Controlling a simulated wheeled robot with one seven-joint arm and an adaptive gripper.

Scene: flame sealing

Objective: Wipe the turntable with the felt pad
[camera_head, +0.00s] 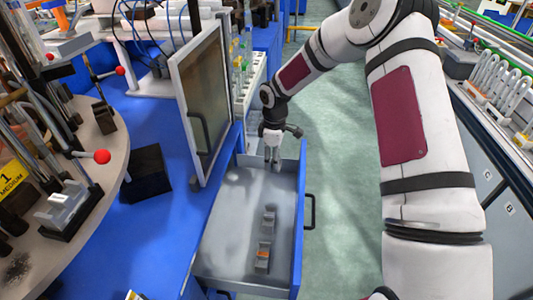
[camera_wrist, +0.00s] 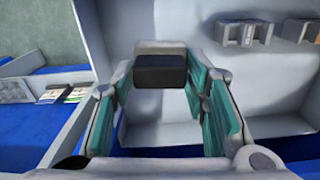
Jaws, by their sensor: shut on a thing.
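My gripper (camera_head: 274,158) reaches down at the far end of an open grey drawer (camera_head: 225,225). In the wrist view, my gripper (camera_wrist: 163,75) has its green-sided fingers closed on a small block with a dark front and a pale top, which looks like the felt pad (camera_wrist: 161,70). In the head view the pad is too small to make out. I cannot tell whether it touches the drawer floor. The round turntable (camera_head: 88,200) is at the left, well apart from my gripper, with a dark smudge (camera_head: 16,268) on its near part.
Two small grey blocks (camera_head: 268,219) (camera_head: 263,256) lie in the drawer, the nearer with an orange mark. An upright framed panel (camera_head: 203,95) stands between drawer and turntable. A black box (camera_head: 147,173) sits on the blue bench. Rods and a red knob (camera_head: 102,157) crowd the turntable.

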